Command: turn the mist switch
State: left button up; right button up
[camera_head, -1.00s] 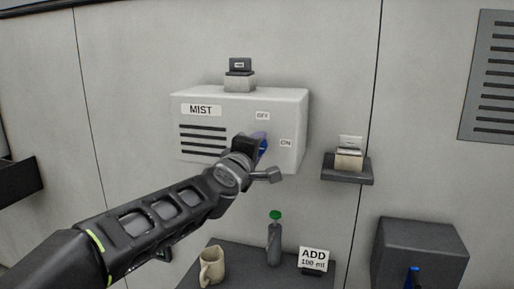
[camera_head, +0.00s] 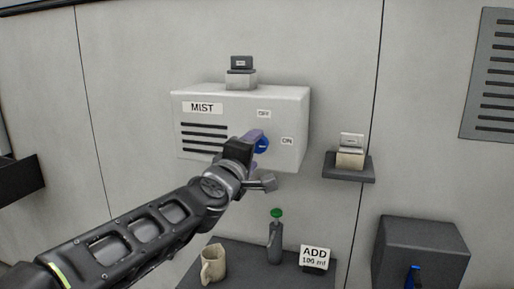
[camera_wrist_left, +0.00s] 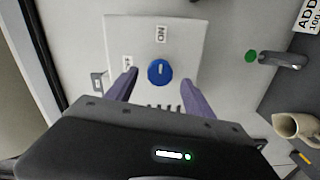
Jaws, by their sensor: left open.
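The mist box (camera_head: 225,98) is a pale wall unit with a MIST label, dark slots, and OFF and ON labels. Its switch is a round blue knob (camera_head: 263,145) on the front. In the left wrist view, the knob (camera_wrist_left: 160,72) has a short white mark in line with the ON label (camera_wrist_left: 160,34); the other label is at the left. My left gripper (camera_head: 257,150) is open in front of the knob. In the left wrist view, its purple fingers (camera_wrist_left: 161,90) flank the knob with gaps at both sides. My right gripper is not in view.
A small block stack (camera_head: 240,75) sits on the box. A wall shelf (camera_head: 347,178) with a small stack is at the right. Below are a beige mug (camera_head: 213,265), a grey green-topped bottle (camera_head: 275,245), an ADD sign (camera_head: 314,257) and a dark box (camera_head: 425,245).

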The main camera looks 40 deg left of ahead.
pick_arm(q)
jog(key=v, duration=0.3)
jog(key=shift+s, duration=0.1)
dwell(0.5)
jog(key=w+d+f+m+g+h, duration=0.1)
jog(key=w+d+f+m, duration=0.15)
jog(key=f, duration=0.55)
jog(key=w+d+f+m+g+h, duration=0.1)
jog(key=w+f+m+g, duration=0.15)
jog(key=f, duration=0.65)
jog(key=w+d+f+m+h, duration=0.15)
jog(key=f+m, duration=0.25)
jog(key=f, duration=0.4)
jog(key=s+d+f+m+g+h, duration=0.1)
jog(key=d+f+m+g, duration=0.1)
jog(key=d+f, duration=0.5)
jog(key=s+d+f+m+g+h, duration=0.1)
jog(key=d+f+m+g+h, duration=0.15)
jog(key=f, duration=0.95)
jog(key=s+d+f+m+g+h, duration=0.1)
jog(key=s+d+f+g, duration=0.3)
jog(key=s+d+f, duration=0.5)
jog(key=s+d+f+m+g+h, duration=0.2)
jog(key=s+d+f, duration=0.7)
jog(key=s+f, duration=0.6)
jog(key=shift+s+d+m+g, duration=0.3)
jog(key=shift+s+m+g, duration=0.45)
jog(key=shift+g, duration=0.35)
